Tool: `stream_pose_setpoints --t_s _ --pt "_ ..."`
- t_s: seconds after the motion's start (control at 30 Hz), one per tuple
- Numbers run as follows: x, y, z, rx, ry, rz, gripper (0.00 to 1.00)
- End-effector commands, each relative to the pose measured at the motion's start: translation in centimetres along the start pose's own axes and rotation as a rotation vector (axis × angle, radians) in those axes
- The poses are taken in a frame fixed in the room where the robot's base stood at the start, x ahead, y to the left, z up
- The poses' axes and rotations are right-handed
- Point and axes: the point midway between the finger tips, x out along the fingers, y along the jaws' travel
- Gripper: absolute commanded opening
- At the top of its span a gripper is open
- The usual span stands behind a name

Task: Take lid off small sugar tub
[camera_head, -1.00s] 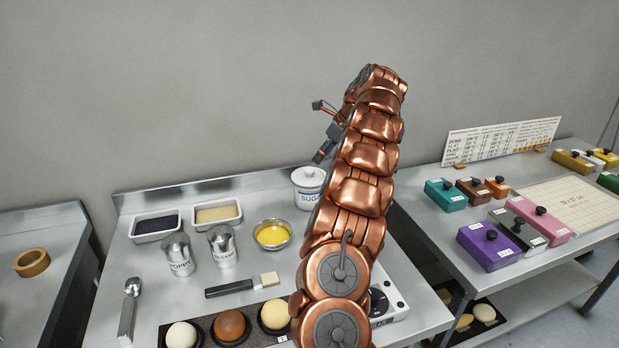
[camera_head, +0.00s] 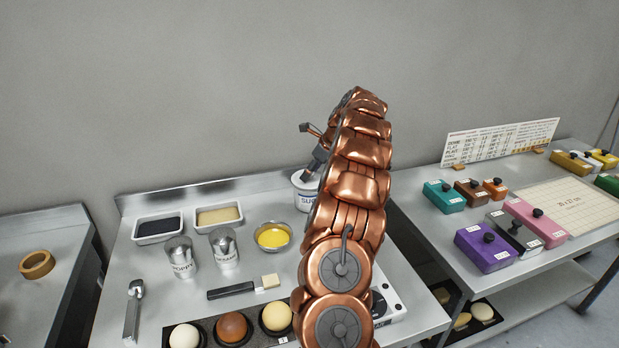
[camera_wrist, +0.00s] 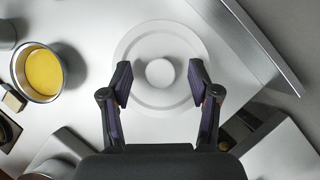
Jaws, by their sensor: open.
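The small sugar tub (camera_head: 304,199) is white with "SUGAR" lettering partly hidden by my arm. It stands at the back of the middle table. Its round white lid (camera_wrist: 134,52) fills the centre of the wrist view, with a round knob (camera_wrist: 160,72) in the middle. My gripper (camera_wrist: 160,84) is open, with one finger on each side of the knob and a gap on both sides.
A bowl of yellow liquid (camera_head: 273,237) stands left of the tub. A raised metal edge (camera_wrist: 262,45) runs close behind the tub.

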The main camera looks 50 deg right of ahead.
Motion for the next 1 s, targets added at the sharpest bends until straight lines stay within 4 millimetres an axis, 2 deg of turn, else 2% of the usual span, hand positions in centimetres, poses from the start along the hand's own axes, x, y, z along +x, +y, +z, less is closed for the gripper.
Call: stream_pose_setpoints --t_s 0.23,0.7,1.0 --pt "0.17 -0.05 -0.01 0.0 -0.001 -0.002 0.6" --pt "0.15 -0.06 -0.01 0.001 -0.001 -0.002 0.11" --pt "0.05 -0.08 0.07 0.0 -0.001 -0.003 0.11"
